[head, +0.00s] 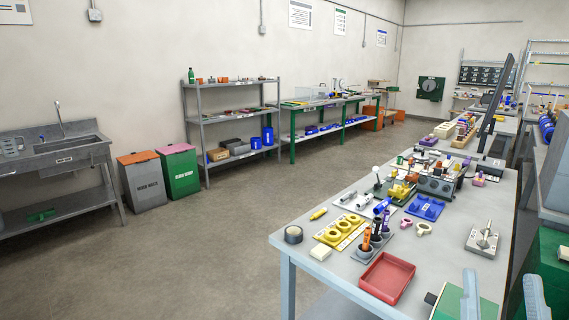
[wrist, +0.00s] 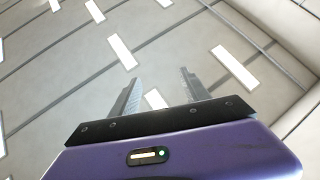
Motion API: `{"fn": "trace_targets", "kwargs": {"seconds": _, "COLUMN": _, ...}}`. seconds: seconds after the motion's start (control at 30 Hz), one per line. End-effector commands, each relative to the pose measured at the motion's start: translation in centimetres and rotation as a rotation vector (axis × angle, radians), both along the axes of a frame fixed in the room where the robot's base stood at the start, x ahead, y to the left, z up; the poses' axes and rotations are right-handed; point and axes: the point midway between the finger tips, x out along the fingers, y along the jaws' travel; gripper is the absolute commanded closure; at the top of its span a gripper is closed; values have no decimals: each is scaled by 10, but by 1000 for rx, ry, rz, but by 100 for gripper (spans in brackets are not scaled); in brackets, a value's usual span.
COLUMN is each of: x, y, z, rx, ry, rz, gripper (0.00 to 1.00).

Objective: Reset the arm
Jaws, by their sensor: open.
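My gripper (head: 501,275) shows at the bottom right edge of the head view as two pale grey-blue fingers pointing up. The fingers stand apart with nothing between them. In the wrist view, my gripper (wrist: 159,76) has both grey fingers spread and empty, pointing up toward a ceiling with bright light panels (wrist: 234,67). It touches nothing that I can see. The rest of my arm is out of the head view.
A green box (head: 450,303) sits close to my gripper. Open floor (head: 190,260) lies to the left.

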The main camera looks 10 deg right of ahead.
Motion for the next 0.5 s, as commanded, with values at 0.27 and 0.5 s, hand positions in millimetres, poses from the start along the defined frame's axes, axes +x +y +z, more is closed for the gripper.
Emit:
{"fn": "trace_targets", "kwargs": {"seconds": 0.27, "x": -50, "y": 27, "z": -108, "rx": 249, "ry": 306, "rz": 74, "gripper": 46}}
{"fn": "trace_targets", "kwargs": {"seconds": 0.5, "x": -116, "y": 56, "z": -182, "rx": 359, "ry": 583, "rz": 156, "gripper": 46}}
